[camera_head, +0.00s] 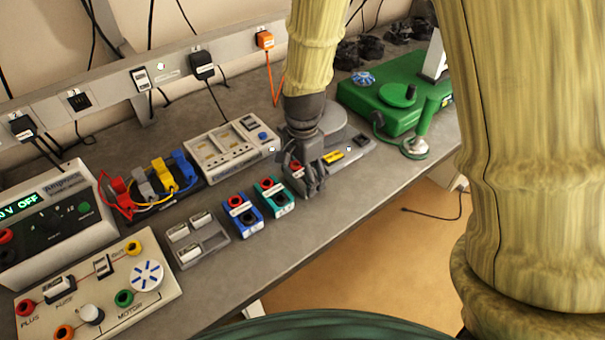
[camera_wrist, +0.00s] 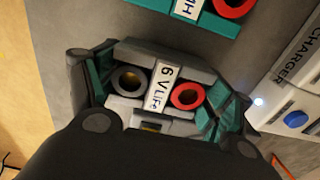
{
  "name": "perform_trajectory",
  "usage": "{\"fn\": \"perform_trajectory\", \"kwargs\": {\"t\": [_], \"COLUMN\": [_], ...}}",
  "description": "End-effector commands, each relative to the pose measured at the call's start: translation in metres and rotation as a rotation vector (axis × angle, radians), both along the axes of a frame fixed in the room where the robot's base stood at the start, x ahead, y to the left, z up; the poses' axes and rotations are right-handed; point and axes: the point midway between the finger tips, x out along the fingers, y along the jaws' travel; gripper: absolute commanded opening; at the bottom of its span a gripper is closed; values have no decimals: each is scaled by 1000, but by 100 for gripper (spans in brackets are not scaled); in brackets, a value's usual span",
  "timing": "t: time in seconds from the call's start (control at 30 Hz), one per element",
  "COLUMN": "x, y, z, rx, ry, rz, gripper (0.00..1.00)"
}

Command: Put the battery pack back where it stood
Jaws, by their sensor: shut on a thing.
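My gripper (camera_head: 307,184) points down over the bench, right of the teal pack. It is shut on a grey battery pack (camera_head: 295,170), which is mostly hidden by the fingers in the head view. In the wrist view the pack (camera_wrist: 156,90) sits between the two fingers. It has a white "6 V LiFe" label, one black socket and one red socket. I cannot tell whether it touches the bench. A blue battery pack (camera_head: 243,213) and a teal battery pack (camera_head: 272,195) stand in a row to the left; the teal one shows in the wrist view (camera_wrist: 215,18).
A white charger (camera_head: 216,151) stands behind the row. A grey device with a yellow label (camera_head: 333,157) is just right of my gripper. A grey tray (camera_head: 202,246) lies left of the blue pack. A green machine (camera_head: 385,100) stands farther right. The bench's front edge is close.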

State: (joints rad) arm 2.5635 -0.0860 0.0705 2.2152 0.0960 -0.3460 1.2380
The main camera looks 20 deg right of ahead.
Motion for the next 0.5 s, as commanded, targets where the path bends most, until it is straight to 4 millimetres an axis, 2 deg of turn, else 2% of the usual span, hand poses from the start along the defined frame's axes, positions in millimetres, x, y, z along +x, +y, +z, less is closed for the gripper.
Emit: {"fn": "perform_trajectory", "kwargs": {"t": [0.43, 0.47, 0.5], "x": [0, 0, 0], "y": [0, 0, 0], "z": [-7, -7, -7], "rx": [0, 0, 1], "ry": [-1, -1, -2], "rz": [-1, -1, -1], "gripper": [41, 82, 89]}}
